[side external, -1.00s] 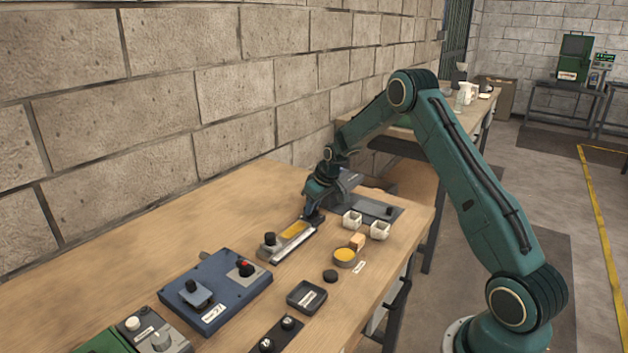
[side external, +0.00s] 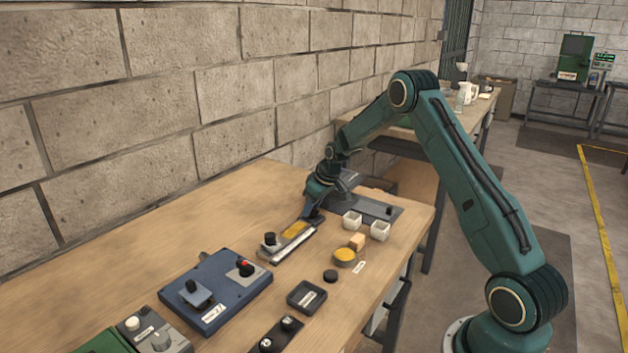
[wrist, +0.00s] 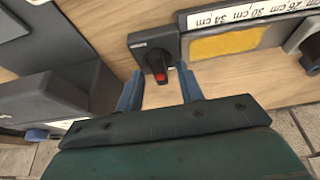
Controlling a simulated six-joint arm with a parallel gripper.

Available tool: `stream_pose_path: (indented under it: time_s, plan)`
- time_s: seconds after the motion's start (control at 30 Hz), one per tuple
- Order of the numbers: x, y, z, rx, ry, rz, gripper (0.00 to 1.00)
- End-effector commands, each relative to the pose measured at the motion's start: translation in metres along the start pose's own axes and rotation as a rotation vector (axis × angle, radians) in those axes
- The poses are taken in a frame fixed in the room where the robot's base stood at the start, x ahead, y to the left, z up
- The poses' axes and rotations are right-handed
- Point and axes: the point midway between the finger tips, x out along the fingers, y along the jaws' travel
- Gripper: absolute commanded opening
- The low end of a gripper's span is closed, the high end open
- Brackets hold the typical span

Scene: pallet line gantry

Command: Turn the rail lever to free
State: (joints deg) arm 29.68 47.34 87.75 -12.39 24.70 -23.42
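The rail lever (wrist: 157,66) is a black handle with a red mark, on a dark block at the end of the rail. In the wrist view its handle points toward my gripper. The rail (wrist: 265,22) carries a white centimetre scale and a yellow pad; it also shows in the side view (side external: 284,250). My gripper (wrist: 159,86) is open, with its two blue fingers apart on either side of the lever's tip. I cannot tell whether they touch it. In the side view my gripper (side external: 312,216) is low over the rail's far end and hides the lever.
A grey fixture (wrist: 55,100) stands close to my left finger. Two white cups (side external: 352,220) (side external: 380,231), a wooden cube (side external: 357,241), a yellow-filled dish (side external: 345,256) and a black tray (side external: 307,297) lie nearby. A blue box (side external: 220,288) stands nearer. The table by the wall is clear.

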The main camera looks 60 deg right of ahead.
Motion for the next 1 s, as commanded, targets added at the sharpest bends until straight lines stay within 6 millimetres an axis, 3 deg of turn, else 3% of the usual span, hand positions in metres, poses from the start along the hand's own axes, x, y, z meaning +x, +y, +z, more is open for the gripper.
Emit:
stream_pose_path:
  time_s: [0.27,0.47,1.0]
  plan:
    - [-0.006,0.000,0.000,0.001,0.000,0.000,0.37]
    - [-0.024,0.000,0.000,0.001,0.000,0.001,0.37]
    - [-0.107,0.000,0.000,0.001,0.002,0.001,0.37]
